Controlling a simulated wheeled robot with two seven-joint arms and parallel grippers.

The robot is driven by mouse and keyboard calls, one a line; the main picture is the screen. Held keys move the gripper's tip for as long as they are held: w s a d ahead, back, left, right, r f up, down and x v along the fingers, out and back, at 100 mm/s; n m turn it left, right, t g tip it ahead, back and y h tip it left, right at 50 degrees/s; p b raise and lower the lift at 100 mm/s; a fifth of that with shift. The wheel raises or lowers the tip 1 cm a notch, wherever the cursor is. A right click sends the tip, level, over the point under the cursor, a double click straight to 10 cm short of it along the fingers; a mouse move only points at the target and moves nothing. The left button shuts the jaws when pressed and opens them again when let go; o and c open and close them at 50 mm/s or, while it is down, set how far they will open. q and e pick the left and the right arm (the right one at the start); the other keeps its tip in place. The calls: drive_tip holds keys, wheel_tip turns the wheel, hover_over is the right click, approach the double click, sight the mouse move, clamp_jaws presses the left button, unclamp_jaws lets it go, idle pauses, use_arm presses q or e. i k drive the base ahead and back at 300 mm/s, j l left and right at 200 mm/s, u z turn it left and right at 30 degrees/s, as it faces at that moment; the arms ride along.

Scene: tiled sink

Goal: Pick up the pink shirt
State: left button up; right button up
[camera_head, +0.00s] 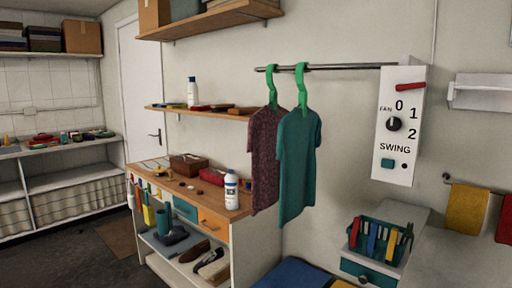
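Two shirts hang side by side from a metal rail (340,67) on the wall. The left one (265,150) is a dull, dark pinkish-maroon shirt on a green hanger (270,88). The right one is a teal shirt (297,165) on another green hanger (301,86). The teal shirt overlaps the right edge of the pinkish shirt and hides part of it. No bright pink shirt is in view. Neither of my grippers shows.
A wooden-topped workbench (190,190) with a white bottle (231,190) stands left of the shirts. A white control panel (400,125) is at the rail's right end. A teal basket (380,240) sits lower right. A wall shelf (200,109) is at left.

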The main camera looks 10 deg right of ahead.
sight(261, 133)
drive_tip(key=i+j, duration=0.35)
drive_tip(key=i, duration=0.15)
drive_tip(key=i+j, duration=0.35)
drive_tip(key=i, duration=0.15)
drive_tip(key=i+j, duration=0.3)
drive_tip(key=i, duration=0.2)
